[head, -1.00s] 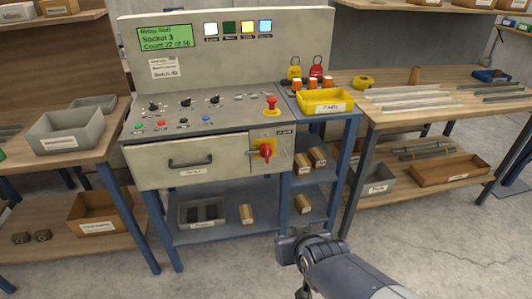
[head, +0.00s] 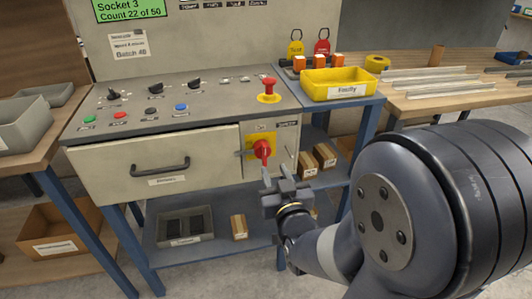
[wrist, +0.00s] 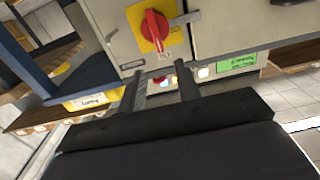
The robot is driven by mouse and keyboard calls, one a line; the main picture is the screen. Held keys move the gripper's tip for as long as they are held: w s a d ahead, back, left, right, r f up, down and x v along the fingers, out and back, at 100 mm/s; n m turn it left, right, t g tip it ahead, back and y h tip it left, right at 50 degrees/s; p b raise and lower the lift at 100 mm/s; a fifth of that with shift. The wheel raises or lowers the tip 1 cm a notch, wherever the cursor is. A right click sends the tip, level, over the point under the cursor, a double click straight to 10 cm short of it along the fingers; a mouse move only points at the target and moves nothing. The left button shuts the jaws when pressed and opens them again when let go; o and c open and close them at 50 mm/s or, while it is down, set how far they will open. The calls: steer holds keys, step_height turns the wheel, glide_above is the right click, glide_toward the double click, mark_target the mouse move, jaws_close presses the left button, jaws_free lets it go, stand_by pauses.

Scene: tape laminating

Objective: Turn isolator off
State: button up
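The isolator is a red rotary handle (head: 261,150) on a yellow plate (head: 259,135), on the right of the machine's front panel. In the wrist view the red handle (wrist: 155,27) sits above and a little left of my fingertips, seen from a turned angle. My gripper (head: 275,175) is just below and in front of the handle in the head view. Its two fingers (wrist: 161,82) are apart with nothing between them. They do not appear to touch the handle, though the exact distance is hard to tell.
A red emergency stop button (head: 268,88) stands above on the sloping console (head: 215,122). A drawer with a black handle (head: 160,167) is left of the isolator. A yellow tray (head: 340,80) and two padlocks on tags (head: 322,47) are at the right. Small boxes (head: 322,157) sit on the shelf below.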

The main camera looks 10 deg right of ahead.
mark_target(266, 150)
steer(key=w, duration=0.8)
steer(key=shift+w, duration=0.4)
steer(key=shift+c, duration=0.3)
jaws_close()
